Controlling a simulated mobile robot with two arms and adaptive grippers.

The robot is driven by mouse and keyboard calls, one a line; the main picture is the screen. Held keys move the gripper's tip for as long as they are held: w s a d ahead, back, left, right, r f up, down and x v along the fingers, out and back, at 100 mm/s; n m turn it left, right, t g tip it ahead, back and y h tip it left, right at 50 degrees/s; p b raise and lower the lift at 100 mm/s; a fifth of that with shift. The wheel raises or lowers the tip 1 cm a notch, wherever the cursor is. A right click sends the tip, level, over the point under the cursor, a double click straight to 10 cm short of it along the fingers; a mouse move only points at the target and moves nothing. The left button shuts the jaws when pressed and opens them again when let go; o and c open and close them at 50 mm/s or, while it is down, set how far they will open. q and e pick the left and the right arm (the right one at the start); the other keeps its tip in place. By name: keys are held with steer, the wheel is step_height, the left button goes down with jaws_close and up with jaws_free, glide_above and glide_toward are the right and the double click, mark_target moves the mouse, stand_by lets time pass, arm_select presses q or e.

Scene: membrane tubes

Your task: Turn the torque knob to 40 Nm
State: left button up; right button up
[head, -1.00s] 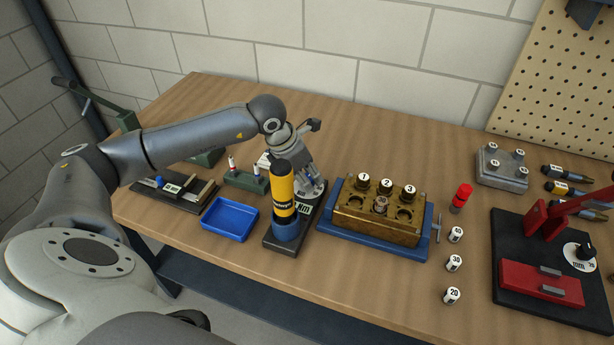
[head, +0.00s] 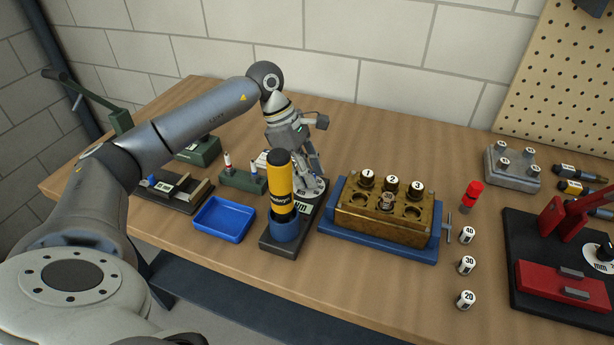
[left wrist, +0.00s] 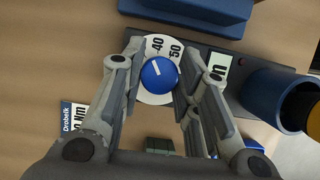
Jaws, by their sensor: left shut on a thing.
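The torque knob (left wrist: 160,75) is a round blue cap with a white pointer line, on a white dial (left wrist: 152,98) marked 40 and 50. In the left wrist view the pointer slants up and left, roughly toward the 40 side; its exact reading is hard to tell. My left gripper (left wrist: 157,82) has a finger on either side of the knob and is shut on it. In the head view my left gripper (head: 312,182) reaches down behind the yellow screwdriver-like tool (head: 279,183), and its fingers hide the knob and dial. My right gripper is not in view.
The yellow tool stands in a blue cup (head: 286,228) on the dark base, close to my left gripper. A blue tray (head: 224,219) lies to the left. A brass block on a blue base (head: 385,244) is to the right. Several numbered caps and a red press (head: 550,283) are farther right.

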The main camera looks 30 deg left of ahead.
arm_select(q)
steer(key=shift+w+m+g+b, duration=0.1)
steer(key=shift+m+g+b, duration=0.75)
steer(key=shift+m, duration=1.45)
steer(key=shift+a, duration=0.1)
steer(key=o, duration=1)
steer(key=v, duration=1.2)
steer(key=shift+w, duration=0.15)
